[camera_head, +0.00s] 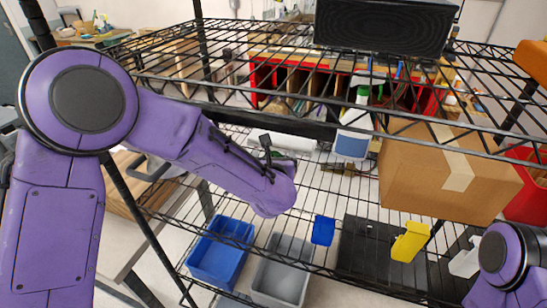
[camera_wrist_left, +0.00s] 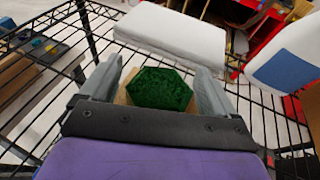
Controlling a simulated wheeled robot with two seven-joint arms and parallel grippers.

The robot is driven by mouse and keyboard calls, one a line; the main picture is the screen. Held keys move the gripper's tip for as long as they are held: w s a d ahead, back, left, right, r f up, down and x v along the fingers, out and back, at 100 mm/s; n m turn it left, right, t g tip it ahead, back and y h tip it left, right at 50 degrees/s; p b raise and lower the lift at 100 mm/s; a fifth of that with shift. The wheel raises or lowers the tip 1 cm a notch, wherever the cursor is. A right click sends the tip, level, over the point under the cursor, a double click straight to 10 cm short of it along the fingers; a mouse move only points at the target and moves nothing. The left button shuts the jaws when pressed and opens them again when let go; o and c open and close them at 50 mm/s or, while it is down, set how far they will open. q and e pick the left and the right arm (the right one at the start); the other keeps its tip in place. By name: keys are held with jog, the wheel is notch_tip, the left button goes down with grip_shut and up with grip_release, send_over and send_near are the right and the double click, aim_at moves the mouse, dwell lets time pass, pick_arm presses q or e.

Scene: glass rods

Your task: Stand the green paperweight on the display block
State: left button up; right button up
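The green paperweight (camera_wrist_left: 160,88) is a dark green hexagon in the left wrist view, seen from above. A tan surface, which may be the display block (camera_wrist_left: 122,97), shows at its sides; most of it is hidden, so I cannot tell how the two touch. My left gripper (camera_wrist_left: 158,72) has one finger on each side of the paperweight. The fingers look open, with narrow tan gaps between them and the green. In the head view my left gripper (camera_head: 276,158) is over the middle wire shelf, and its arm hides the paperweight. My right gripper is out of view.
A white slab-like object (camera_wrist_left: 178,35) lies beyond the gripper. A white bottle with a blue label (camera_head: 352,130) and a cardboard box (camera_head: 445,180) stand right of it. The upper wire shelf (camera_head: 300,132) is close above. Blue (camera_head: 222,255) and grey (camera_head: 282,272) bins sit lower.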

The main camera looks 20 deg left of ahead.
pick_arm(q)
jog(key=shift+w, duration=0.1)
jog(key=shift+r+p, duration=0.35)
jog(key=b+v, duration=0.2)
jog(key=v, duration=0.1)
jog(key=b+v, duration=0.1)
jog(key=v, duration=0.1)
jog(key=shift+s+f, duration=0.25)
jog(key=shift+f, duration=0.15)
jog(key=b+v, duration=0.2)
jog(key=v, duration=0.5)
jog(key=shift+r, duration=0.3)
jog(key=shift+w+f, duration=0.1)
jog(key=shift+w, duration=0.05)
